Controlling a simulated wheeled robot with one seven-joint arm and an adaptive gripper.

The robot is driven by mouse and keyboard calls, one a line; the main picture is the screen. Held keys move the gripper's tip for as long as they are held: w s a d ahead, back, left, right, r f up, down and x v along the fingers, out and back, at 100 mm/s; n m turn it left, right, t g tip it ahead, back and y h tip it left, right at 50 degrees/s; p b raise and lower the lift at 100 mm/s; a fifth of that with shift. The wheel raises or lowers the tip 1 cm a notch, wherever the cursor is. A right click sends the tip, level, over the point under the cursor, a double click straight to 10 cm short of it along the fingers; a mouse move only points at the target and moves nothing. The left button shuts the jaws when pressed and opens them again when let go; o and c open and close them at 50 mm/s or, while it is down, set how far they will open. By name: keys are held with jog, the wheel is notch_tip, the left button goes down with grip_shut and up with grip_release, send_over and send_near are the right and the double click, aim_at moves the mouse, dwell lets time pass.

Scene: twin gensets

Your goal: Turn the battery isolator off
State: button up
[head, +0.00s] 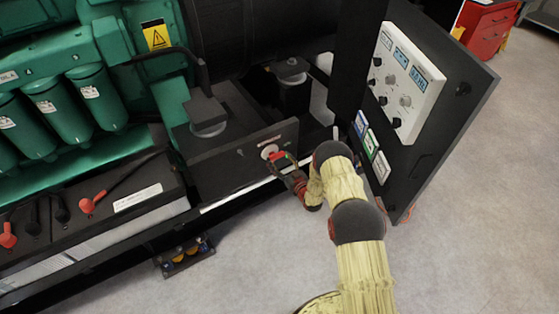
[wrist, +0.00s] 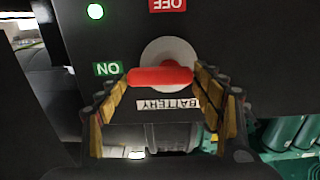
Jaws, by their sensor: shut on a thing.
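The battery isolator is a red handle (wrist: 160,76) on a pale round hub (wrist: 168,52), set in a dark panel. In the wrist view the handle lies level, its left end beside the green ON label (wrist: 107,69). The red OFF label (wrist: 167,5) is above the hub, and a BATTERY label (wrist: 168,104) is below; the lettering is upside down. My gripper (wrist: 160,84) is shut on the red handle, one finger at each end. In the head view the handle (head: 277,157) shows just beyond my gripper (head: 287,167), which partly covers it.
An open control panel door (head: 430,90) stands close to the right of my arm. The green engine (head: 60,60) and a battery with red-capped terminals (head: 110,205) are at left.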

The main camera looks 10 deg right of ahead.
jog(key=c, duration=0.5)
jog(key=shift+f+m+b, duration=0.1)
jog(key=shift+m+b, duration=0.2)
jog(key=shift+s+a+f+m+b, duration=0.15)
jog(key=shift+m+b, duration=1.05)
jog(key=shift+m, duration=1.7)
jog(key=shift+w+a+f+m+b, duration=0.1)
jog(key=shift+a+f+m+b, duration=0.15)
jog(key=shift+m+b, duration=1.8)
jog(key=shift+s+a+f+m+b, duration=0.1)
jog(key=shift+f+m+b, duration=0.2)
jog(key=shift+m, duration=3.45)
jog(key=o, duration=1.1)
